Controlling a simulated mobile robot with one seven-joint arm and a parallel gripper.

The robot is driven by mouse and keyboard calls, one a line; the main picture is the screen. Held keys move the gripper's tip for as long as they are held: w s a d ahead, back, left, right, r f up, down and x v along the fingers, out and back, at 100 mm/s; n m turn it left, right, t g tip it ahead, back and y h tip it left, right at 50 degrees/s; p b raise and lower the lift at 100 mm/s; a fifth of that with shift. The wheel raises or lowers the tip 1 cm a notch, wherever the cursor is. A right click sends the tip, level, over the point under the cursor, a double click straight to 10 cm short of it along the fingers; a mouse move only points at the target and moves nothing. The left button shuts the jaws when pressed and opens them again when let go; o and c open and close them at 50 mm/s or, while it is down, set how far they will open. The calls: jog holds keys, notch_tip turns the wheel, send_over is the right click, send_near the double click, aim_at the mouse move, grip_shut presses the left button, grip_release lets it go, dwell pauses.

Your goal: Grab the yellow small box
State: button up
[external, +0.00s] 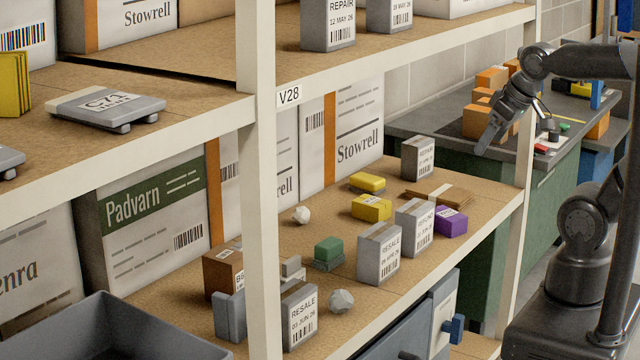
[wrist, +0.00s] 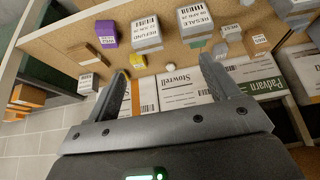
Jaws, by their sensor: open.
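A small yellow box (external: 371,207) with a printed label lies on the middle shelf, left of a purple box, in the external view. A second, flatter yellow block (external: 367,182) lies just behind it. In the wrist view a yellow box (wrist: 137,61) shows between the fingers, near the left finger; a bit of yellow beside that finger is partly hidden. My gripper (external: 485,148) is up at the right of the shelf, near the rack post, apart from both yellow things. Its fingers (wrist: 163,68) are spread and empty in the wrist view.
Near the yellow box stand grey labelled boxes (external: 379,252), the purple box (external: 451,221), a flat brown package (external: 438,196) and a grey box (external: 417,158). White cartons (external: 359,135) line the back. An upper shelf and a white post (external: 525,150) bound the opening.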

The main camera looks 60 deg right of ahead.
jog(key=w+d+f+m+g+h, duration=0.1)
jog(key=w+d+f+m+h, duration=0.1)
jog(key=w+d+f, duration=0.65)
jog(key=w+d+f+m+g+h, duration=0.15)
jog(key=w+d+f, duration=0.25)
jog(key=w+d, duration=0.9)
jog(key=n+t+y, duration=0.2)
jog(key=n+y, duration=0.1)
send_near(372, 201)
jog(key=shift+g, duration=0.25)
jog(key=x, duration=0.5)
jog(key=shift+w+d+f, duration=0.15)
jog(key=shift+w+d, duration=0.1)
jog(key=shift+d, duration=0.1)
jog(key=shift+w+a+f, duration=0.1)
jog(key=shift+w+a, duration=0.05)
jog(key=shift+a, duration=0.1)
jog(key=shift+w+f, duration=0.15)
jog(key=shift+f, duration=0.2)
jog(key=shift+x, duration=2.05)
jog(key=shift+c, duration=0.3)
